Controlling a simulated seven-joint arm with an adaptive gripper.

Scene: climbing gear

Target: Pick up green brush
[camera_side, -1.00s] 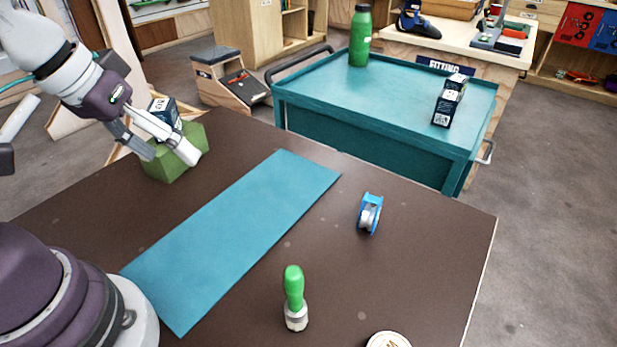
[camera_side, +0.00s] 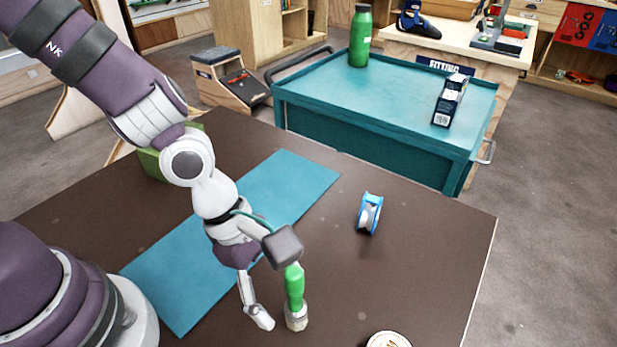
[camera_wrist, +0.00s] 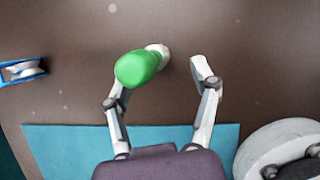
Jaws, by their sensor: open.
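The green brush (camera_side: 294,288) has a green handle and a pale lower end, and stands upright on the brown table near its front. My gripper (camera_side: 277,318) is low beside it, with one finger to the left of the brush and the other finger largely hidden. In the wrist view the green brush (camera_wrist: 140,67) shows handle-end toward the camera. It lies near the left finger of my gripper (camera_wrist: 160,82), overlapping that fingertip in the picture. The fingers are spread wide; I cannot tell whether one touches the brush.
A blue spool-like item (camera_side: 369,213) lies right of the brush; it also shows in the wrist view (camera_wrist: 22,71). A teal mat (camera_side: 290,180) lies behind my gripper. A round pale item (camera_side: 388,340) is at the front edge. A green block (camera_side: 152,163) sits far left.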

